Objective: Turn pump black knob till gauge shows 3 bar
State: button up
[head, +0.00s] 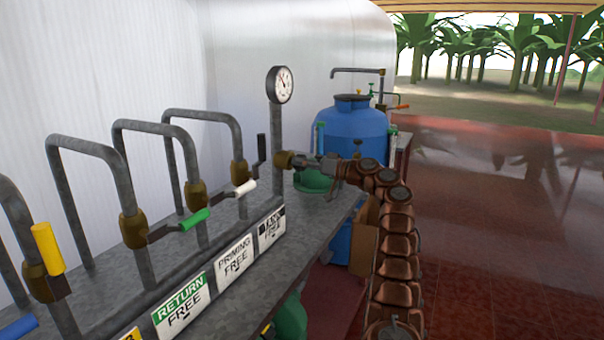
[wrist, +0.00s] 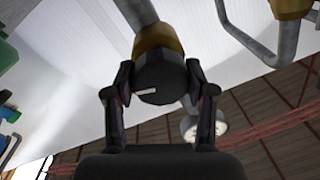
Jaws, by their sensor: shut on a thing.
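The black knob (wrist: 166,74) is a round cap with a white mark, on a brass valve body (wrist: 156,42) in the wrist view. My gripper (wrist: 160,82) is shut on it, one finger on each side. In the head view my gripper (head: 312,162) is at the brass valve (head: 284,160) near the bench's far end; the knob is hidden there. The round gauge (head: 281,84) stands on a grey pipe above the bench. Its white dial and dark needle show, but the figures are too small to read.
Bent grey pipes carry yellow (head: 47,248), green (head: 195,219), white (head: 245,188) and black (head: 261,149) handles to the left of my gripper. Labels such as RETURN FREE (head: 181,306) line the bench edge. A blue tank (head: 352,128) stands behind. Open red floor (head: 480,250) lies right.

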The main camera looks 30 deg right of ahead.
jog(key=shift+m+b, duration=0.75)
jog(key=shift+m, duration=1.05)
jog(key=o, duration=1.2)
jog(key=shift+c, duration=0.2)
jog(key=shift+s, duration=0.1)
jog(key=v, duration=1.2)
jog(key=shift+a+f, duration=0.1)
